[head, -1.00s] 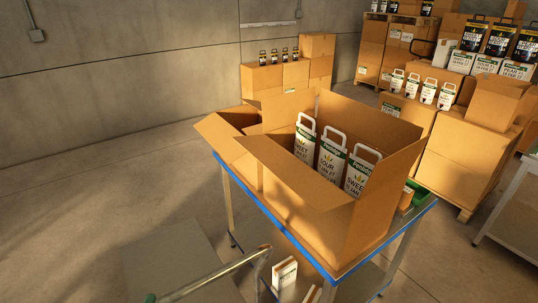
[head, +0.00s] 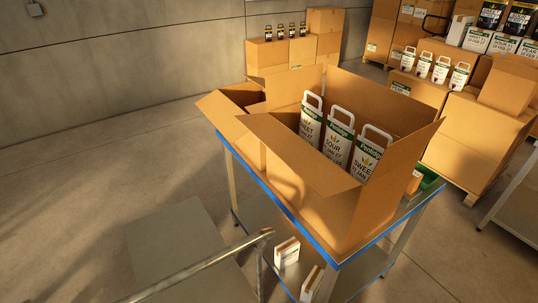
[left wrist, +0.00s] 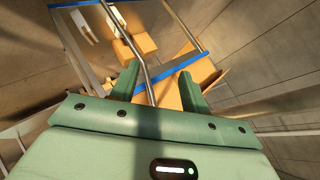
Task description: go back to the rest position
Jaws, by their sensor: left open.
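My left gripper (left wrist: 158,86) shows in the left wrist view as two green fingers, spread apart. A metal bar passes through the picture between them, and nothing is clearly held; I cannot tell how close the bar is. My left gripper is not visible in the head view. My right gripper is in neither view.
A blue-edged table (head: 273,207) bears a large open carton (head: 325,207) holding white cartons (head: 338,135) with handles. A metal handrail (head: 205,265) crosses the lower left. Stacked boxes (head: 440,130) stand at the back right. The floor at left is clear.

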